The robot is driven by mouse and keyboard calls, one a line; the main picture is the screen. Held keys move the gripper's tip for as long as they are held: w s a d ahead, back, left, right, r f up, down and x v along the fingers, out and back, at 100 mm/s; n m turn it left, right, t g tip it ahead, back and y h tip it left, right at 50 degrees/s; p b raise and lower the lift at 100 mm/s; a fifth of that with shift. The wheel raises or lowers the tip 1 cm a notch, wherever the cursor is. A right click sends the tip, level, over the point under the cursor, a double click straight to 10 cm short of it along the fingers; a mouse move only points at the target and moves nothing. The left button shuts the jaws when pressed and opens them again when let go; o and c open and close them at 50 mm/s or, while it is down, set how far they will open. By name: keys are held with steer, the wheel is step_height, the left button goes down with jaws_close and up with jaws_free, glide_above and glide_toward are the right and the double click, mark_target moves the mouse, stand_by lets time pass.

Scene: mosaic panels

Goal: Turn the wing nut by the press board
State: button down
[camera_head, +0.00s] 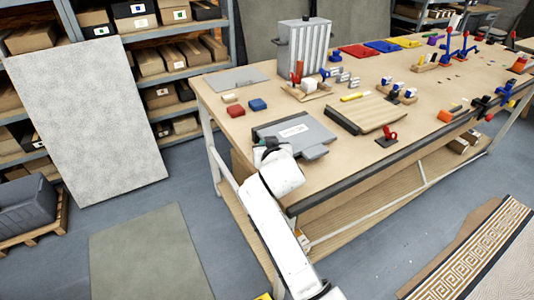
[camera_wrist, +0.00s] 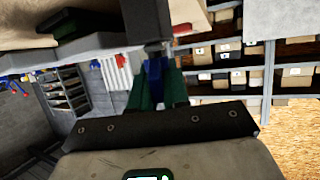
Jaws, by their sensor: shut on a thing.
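My gripper (camera_wrist: 157,85) shows in the wrist view with green fingers closed on a small blue piece (camera_wrist: 154,70). The piece sits against the end of a grey block (camera_wrist: 148,22); it may be the wing nut, but its shape is mostly hidden. In the head view my white wrist covers the fingertips at the near left edge of a grey board with a white label (camera_head: 312,128), possibly the press board. A red wing-shaped piece (camera_head: 390,133) stands on a small dark base farther right, apart from my gripper.
The workbench (camera_head: 230,140) carries red and blue blocks (camera_head: 257,104) behind the grey board and a wooden board (camera_head: 375,112) to its right. A ribbed grey box (camera_head: 304,45) stands at the back. Shelves (camera_head: 165,60) with boxes stand at left; the grey floor is mostly open.

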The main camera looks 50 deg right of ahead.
steer(key=m+g+h+b, duration=0.1)
steer(key=m+b, duration=0.1)
steer(key=b, duration=0.1)
steer(key=f+m+g+h+b, duration=0.1)
steer(key=g+h+b, duration=0.1)
steer(key=b, duration=0.1)
steer(key=shift+w+a+m, duration=0.1)
steer(key=shift+w+m, duration=0.05)
steer(key=shift+m, duration=0.25)
steer(key=m+g+h+b, duration=0.2)
steer(key=m+g+b, duration=0.1)
steer(key=b, duration=0.2)
steer(key=shift+r+m+g+b, duration=0.15)
steer(key=shift+m+g+b, duration=0.15)
steer(key=shift+g+b, duration=0.1)
steer(key=m+g+b, duration=0.3)
steer(key=g+b, duration=0.1)
steer(key=shift+r+m+h, duration=0.15)
steer(key=shift+m+h, duration=0.15)
steer(key=shift+h, duration=0.1)
steer(key=shift+r+m+g+b, duration=0.1)
steer(key=shift+m+g+b, duration=1.35)
steer(key=shift+g, duration=0.35)
steer(key=shift+m+g+y, duration=0.25)
steer(key=shift+g+y, duration=0.05)
steer(key=c, duration=1.2)
jaws_free()
steer(key=shift+r, duration=0.1)
steer(key=v, duration=1)
steer(key=shift+a+b, duration=0.3)
